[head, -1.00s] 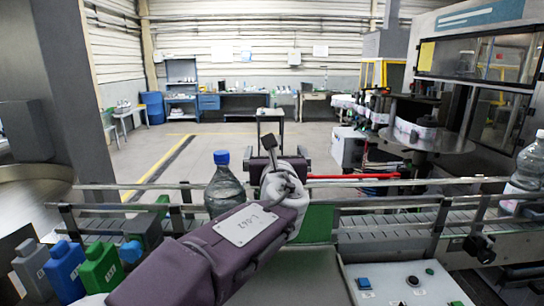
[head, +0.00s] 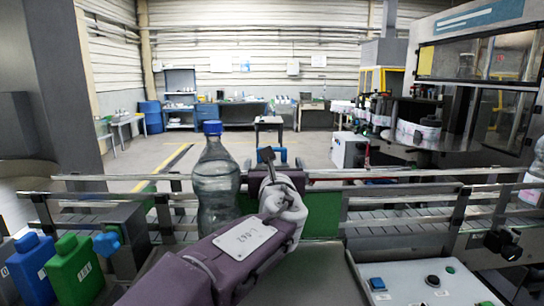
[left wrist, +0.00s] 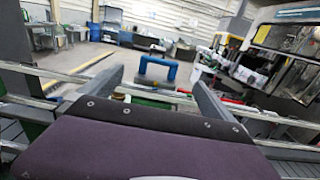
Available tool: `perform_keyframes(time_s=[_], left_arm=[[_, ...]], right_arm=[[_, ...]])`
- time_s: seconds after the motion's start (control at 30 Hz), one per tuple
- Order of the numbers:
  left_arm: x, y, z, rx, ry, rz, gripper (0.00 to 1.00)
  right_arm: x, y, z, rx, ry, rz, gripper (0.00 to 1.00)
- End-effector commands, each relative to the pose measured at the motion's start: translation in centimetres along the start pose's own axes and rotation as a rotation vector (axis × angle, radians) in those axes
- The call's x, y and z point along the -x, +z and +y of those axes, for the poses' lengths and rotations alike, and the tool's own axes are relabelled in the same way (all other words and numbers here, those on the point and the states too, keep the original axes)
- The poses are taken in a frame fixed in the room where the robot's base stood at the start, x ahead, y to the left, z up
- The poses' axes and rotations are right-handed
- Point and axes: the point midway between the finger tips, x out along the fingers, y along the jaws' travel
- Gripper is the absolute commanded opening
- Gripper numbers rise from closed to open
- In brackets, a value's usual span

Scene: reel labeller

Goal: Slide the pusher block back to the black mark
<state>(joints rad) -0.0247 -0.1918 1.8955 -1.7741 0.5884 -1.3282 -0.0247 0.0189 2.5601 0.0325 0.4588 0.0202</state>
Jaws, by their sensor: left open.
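A blue arched handle (left wrist: 158,66), apparently the pusher block's, stands on a dark base in the left wrist view, ahead of my fingers and between them in the picture. A bit of blue (head: 279,156) also shows behind my gripper in the head view. My left gripper (head: 268,156) is open and reaches over the conveyor; its two fingers stand apart in the left wrist view (left wrist: 158,78), with nothing seen gripped. My gripper and arm hide most of the block in the head view. I cannot make out the black mark. My right gripper is not in view.
A blue-capped water bottle (head: 215,185) stands on the conveyor (head: 400,216), close left of my left gripper. Metal guide rails (head: 400,190) run along the conveyor. Green (head: 75,268) and blue (head: 32,268) containers stand at the lower left. A control panel (head: 425,285) is at the lower right.

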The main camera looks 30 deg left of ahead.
Motion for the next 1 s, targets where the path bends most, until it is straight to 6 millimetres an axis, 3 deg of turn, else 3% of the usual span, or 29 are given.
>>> perform_keyframes(time_s=[0.3, 0.5, 0.63, 0.9, 1.0], left_arm=[[-7.0, 0.0, 0.1, -0.001, 0.004, 0.004, 1.00], [-10.5, 0.1, 0.0, -0.001, 0.002, 0.003, 1.00], [-11.5, 0.0, 0.0, -0.001, 0.000, 0.001, 1.00], [-11.7, 0.0, 0.0, 0.000, 0.000, 0.001, 1.00], [-11.7, 0.0, 0.0, 0.000, 0.000, 0.001, 0.72]], right_arm=[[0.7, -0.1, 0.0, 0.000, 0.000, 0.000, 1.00], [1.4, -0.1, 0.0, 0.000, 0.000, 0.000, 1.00], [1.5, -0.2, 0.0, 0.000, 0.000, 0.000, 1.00], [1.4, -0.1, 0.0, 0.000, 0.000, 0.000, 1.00], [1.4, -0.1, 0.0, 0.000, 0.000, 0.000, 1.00]])
